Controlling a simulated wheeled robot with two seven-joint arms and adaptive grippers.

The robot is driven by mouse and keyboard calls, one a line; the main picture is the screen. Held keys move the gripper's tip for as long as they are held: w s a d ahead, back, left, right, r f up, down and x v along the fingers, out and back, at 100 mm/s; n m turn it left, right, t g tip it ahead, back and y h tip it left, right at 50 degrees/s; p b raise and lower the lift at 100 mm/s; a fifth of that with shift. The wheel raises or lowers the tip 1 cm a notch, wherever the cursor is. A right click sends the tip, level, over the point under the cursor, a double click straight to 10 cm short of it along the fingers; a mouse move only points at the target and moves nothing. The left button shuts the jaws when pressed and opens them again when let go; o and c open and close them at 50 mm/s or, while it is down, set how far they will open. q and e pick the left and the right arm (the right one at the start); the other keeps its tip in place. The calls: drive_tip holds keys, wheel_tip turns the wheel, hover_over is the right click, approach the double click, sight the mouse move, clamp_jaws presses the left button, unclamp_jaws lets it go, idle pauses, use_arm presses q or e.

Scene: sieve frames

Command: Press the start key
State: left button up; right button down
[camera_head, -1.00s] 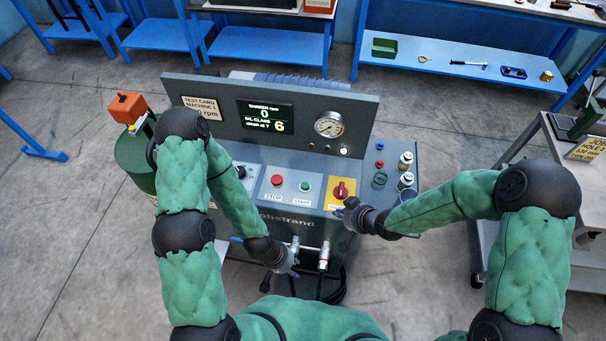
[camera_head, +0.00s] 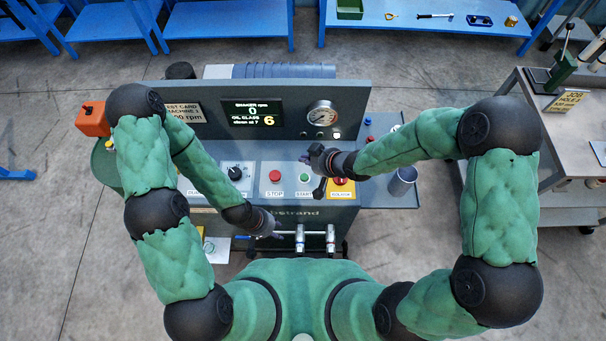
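The green start key (camera_head: 304,180) sits on the white START plate of the machine's front panel, right of the red stop key (camera_head: 275,176). My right gripper (camera_head: 310,174) is over the panel close to the start key, with its fingers spread apart and nothing between them. One finger points left behind the key, the other points down to its right. I cannot tell whether it touches the panel. My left gripper (camera_head: 275,229) is low at the machine's front edge, by the metal valves. Its fingers are too small to read.
The display (camera_head: 252,114) reads 0 rpm and oil class 6. A red rotary switch (camera_head: 341,187) on a yellow plate is partly behind my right gripper. A black knob (camera_head: 235,172) is left of the stop key. A metal cup (camera_head: 402,181) stands at the right.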

drive_tip(key=b, duration=0.7)
hover_over(306, 178)
wheel_tip(306, 178, down, 8)
drive_tip(key=shift+r, duration=0.25)
drive_tip(key=shift+f+b, duration=0.4)
drive_tip(key=shift+f, duration=0.25)
drive_tip(key=shift+f, duration=0.2)
idle(0.4)
drive_tip(key=shift+f+b, duration=0.25)
drive_tip(key=shift+b, duration=0.05)
drive_tip(key=shift+f+b, duration=0.3)
drive_tip(key=shift+f, duration=0.1)
idle(0.7)
drive_tip(key=shift+r, duration=0.1)
drive_tip(key=shift+r+p, duration=0.75)
drive_tip(key=shift+p, duration=0.05)
